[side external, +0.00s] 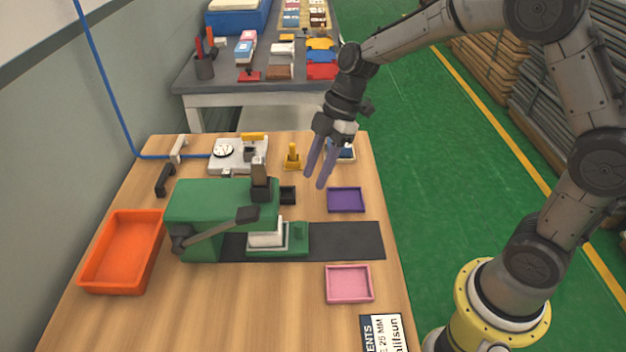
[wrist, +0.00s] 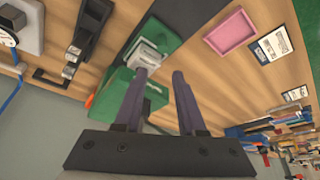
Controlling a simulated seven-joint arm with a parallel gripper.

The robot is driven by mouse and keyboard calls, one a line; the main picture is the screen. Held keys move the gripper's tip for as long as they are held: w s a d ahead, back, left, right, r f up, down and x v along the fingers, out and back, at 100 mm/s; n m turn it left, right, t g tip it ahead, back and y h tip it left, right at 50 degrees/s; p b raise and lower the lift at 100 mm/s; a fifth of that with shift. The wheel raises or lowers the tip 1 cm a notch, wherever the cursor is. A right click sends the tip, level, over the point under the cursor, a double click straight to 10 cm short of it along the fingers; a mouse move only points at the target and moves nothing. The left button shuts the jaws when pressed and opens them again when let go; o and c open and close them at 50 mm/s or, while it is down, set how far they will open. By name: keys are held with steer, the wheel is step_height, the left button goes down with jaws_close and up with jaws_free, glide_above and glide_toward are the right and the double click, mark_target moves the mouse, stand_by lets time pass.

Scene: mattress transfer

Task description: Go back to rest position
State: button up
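My gripper (side external: 315,179) is in the air above the wooden table, behind and to the right of the green machine (side external: 205,207) in the side external view. Its two purple-grey fingers point down and stand apart, with nothing between them. In the wrist view my gripper (wrist: 159,74) also shows two separate fingers, with the green machine and its white block (wrist: 145,55) beyond them. The same white block (side external: 267,234) sits on the machine's green base in the side external view.
A purple tray (side external: 346,200) and a pink tray (side external: 349,284) lie at the table's right. An orange bin (side external: 123,252) stands at the left. A yellow part (side external: 292,157) and a dial gauge fixture (side external: 238,155) stand at the back. Open green floor (side external: 435,180) lies right.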

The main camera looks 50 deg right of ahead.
steer(key=s+d+r+m+t+h, duration=0.2)
steer(key=s+r+t, duration=0.2)
steer(key=s+r, duration=0.85)
steer(key=s+d+f+m+h, duration=0.2)
steer(key=s+d+m, duration=0.3)
steer(key=s+m, duration=0.5)
steer(key=m, duration=0.3)
steer(key=shift+s+m+t, duration=0.3)
steer(key=shift+s+m, duration=0.05)
steer(key=shift+m, duration=0.05)
